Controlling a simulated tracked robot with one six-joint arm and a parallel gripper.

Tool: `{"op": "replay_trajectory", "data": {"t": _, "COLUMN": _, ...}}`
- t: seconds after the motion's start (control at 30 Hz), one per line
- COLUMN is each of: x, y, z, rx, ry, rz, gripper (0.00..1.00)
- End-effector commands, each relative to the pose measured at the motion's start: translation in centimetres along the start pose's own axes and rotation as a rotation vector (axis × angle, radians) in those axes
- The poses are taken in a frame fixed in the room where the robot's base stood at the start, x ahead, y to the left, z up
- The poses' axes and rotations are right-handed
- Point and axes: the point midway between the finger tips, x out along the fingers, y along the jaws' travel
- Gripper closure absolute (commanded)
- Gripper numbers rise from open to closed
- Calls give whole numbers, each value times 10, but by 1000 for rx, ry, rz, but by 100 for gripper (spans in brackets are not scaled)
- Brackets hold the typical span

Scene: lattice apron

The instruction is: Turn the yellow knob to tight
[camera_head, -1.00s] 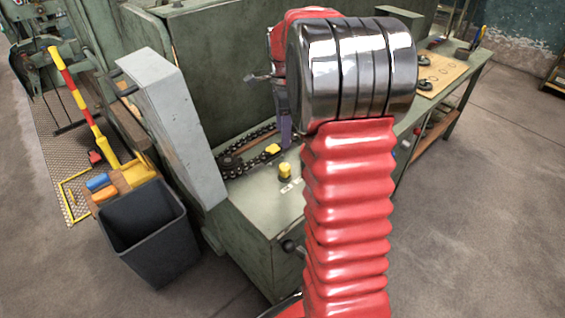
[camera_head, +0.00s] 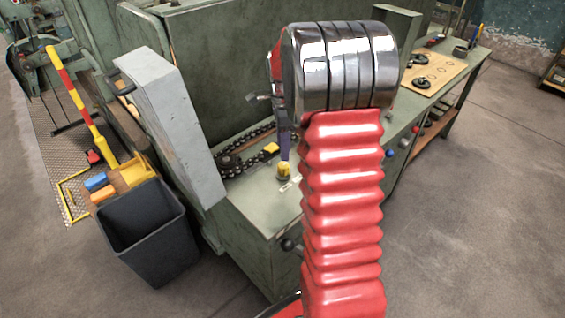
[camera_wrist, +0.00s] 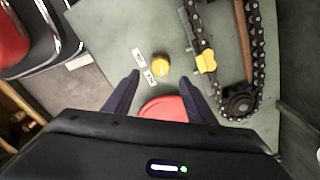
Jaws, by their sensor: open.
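The yellow knob (camera_head: 284,174) stands on the green machine top (camera_head: 262,212), and its upper part is partly covered by my gripper in the head view. In the wrist view the yellow knob (camera_wrist: 160,65) lies just beyond and between the fingertips, with a pale mark on its top.
A dark chain (camera_wrist: 255,60) with a yellow block (camera_wrist: 205,61) lies right of the knob in the wrist view. A grey upright panel (camera_head: 170,120) stands left of the machine top. A dark bin (camera_head: 148,232) is on the floor. A bench with a board (camera_head: 440,72) is at right.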

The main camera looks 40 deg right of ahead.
Motion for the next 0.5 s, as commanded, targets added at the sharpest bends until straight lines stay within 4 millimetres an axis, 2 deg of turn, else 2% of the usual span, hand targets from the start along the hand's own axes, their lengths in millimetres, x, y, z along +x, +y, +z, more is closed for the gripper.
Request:
{"op": "replay_trajectory", "data": {"t": 0.3, "x": 51, "y": 0, "z": 0, "rx": -1, "ry": 0, "rz": 2, "gripper": 49}}
{"op": "replay_trajectory", "data": {"t": 0.5, "x": 74, "y": 0, "z": 0, "rx": -1, "ry": 0, "rz": 2, "gripper": 49}}
